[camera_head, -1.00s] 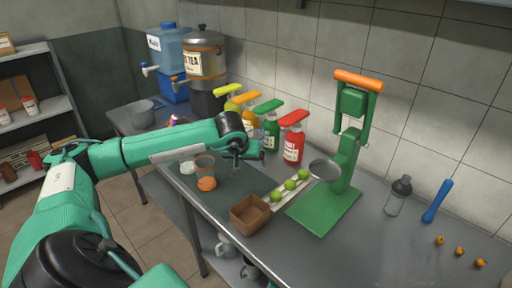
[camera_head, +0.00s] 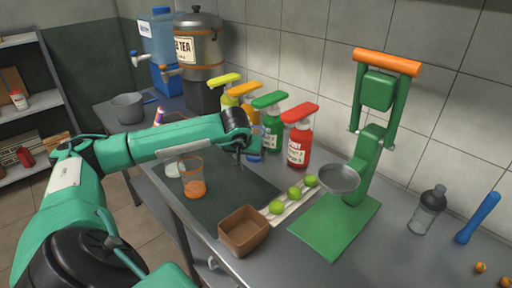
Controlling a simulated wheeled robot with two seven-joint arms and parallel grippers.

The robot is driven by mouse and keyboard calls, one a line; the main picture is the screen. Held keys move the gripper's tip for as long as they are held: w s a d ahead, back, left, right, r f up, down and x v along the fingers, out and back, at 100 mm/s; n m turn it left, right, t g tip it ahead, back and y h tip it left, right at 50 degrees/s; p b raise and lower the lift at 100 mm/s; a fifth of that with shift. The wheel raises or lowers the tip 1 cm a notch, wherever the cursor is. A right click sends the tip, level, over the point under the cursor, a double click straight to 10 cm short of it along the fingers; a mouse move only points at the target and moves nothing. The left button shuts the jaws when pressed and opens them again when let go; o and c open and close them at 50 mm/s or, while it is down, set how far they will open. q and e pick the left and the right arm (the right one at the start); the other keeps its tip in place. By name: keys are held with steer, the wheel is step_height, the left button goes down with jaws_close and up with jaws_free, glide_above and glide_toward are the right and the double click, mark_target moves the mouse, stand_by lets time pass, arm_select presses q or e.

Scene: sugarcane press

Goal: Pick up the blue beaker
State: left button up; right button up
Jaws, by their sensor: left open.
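My left gripper (camera_head: 238,163) is open and points down over the counter, in front of the row of pump bottles. A small blue item (camera_head: 255,157) shows just behind and right of it, mostly hidden by the gripper; I cannot tell if it is the blue beaker or if the gripper touches it. A clear cup with orange contents (camera_head: 193,187) stands left of the gripper on the dark mat. My right gripper is not in view.
A brown box (camera_head: 243,233), a tray of green limes (camera_head: 294,205) and a green press (camera_head: 340,222) stand to the right. Red (camera_head: 298,145) and green (camera_head: 272,132) pump bottles stand close behind the gripper. A shaker (camera_head: 427,210) is far right.

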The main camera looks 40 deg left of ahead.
arm_select(q)
steer(key=w+a, duration=0.1)
steer(key=w, duration=0.1)
steer(key=w+a, duration=0.1)
steer(key=w, duration=0.1)
steer(key=w+a+p, duration=0.1)
steer(key=w, duration=0.1)
steer(key=shift+w+a, duration=0.2)
steer(key=shift+a, duration=0.05)
steer(key=w, duration=0.1)
steer(key=w+a, duration=0.2)
steer(key=w, duration=0.1)
steer(key=shift+p, duration=0.3)
steer(key=shift+w+a+f, duration=0.2)
steer(key=shift+f, duration=0.35)
steer(key=c, duration=1.2)
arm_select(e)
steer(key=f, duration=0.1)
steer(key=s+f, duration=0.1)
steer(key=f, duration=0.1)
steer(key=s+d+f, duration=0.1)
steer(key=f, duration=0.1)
arm_select(q)
steer(key=shift+s+r, duration=0.1)
steer(key=shift+r, duration=0.05)
